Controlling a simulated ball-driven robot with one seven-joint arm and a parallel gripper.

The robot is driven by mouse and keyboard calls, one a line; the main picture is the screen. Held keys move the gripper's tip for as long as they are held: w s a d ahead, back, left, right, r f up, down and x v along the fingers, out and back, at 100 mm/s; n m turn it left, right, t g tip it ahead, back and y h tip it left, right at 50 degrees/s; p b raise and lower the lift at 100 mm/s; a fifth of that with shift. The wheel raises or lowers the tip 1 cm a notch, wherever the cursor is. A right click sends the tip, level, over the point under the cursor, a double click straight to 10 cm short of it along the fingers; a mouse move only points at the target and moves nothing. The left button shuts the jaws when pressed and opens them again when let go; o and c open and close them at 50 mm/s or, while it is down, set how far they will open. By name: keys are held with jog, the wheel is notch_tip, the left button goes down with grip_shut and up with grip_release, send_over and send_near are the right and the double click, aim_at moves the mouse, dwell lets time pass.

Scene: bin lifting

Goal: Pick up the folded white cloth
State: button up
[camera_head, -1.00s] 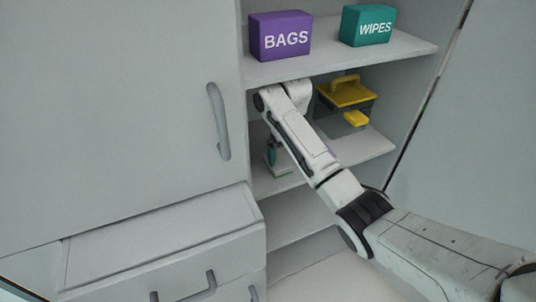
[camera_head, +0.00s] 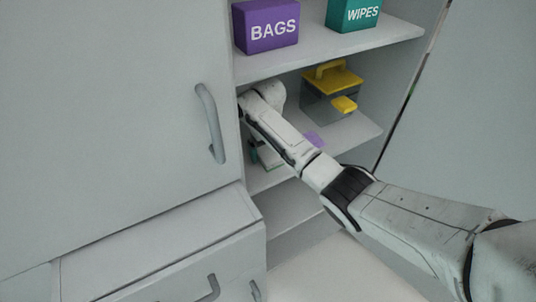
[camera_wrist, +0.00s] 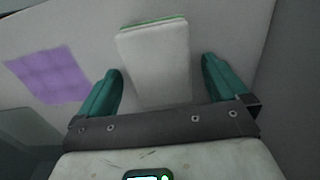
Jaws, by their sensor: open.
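The folded white cloth (camera_wrist: 155,62) lies on the cabinet shelf in the wrist view, with a green edge along its far end. My gripper (camera_wrist: 162,78) is open, its two teal fingers on either side of the near part of the cloth. There is a gap between each finger and the cloth, and I cannot tell the height of the fingers above the shelf. In the head view my arm hides most of the gripper, and a bit of the cloth's green edge (camera_head: 253,157) seems to show below my wrist.
A purple flat cloth (camera_wrist: 50,75) lies left of the gripper; it also shows in the head view (camera_head: 314,139). A dark box with a yellow lid (camera_head: 328,100) stands to the right on the same shelf (camera_head: 355,137). Purple BAGS (camera_head: 266,27) and teal WIPES (camera_head: 353,14) boxes stand above.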

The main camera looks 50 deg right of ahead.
jog(key=shift+f, duration=0.55)
jog(key=c, duration=1)
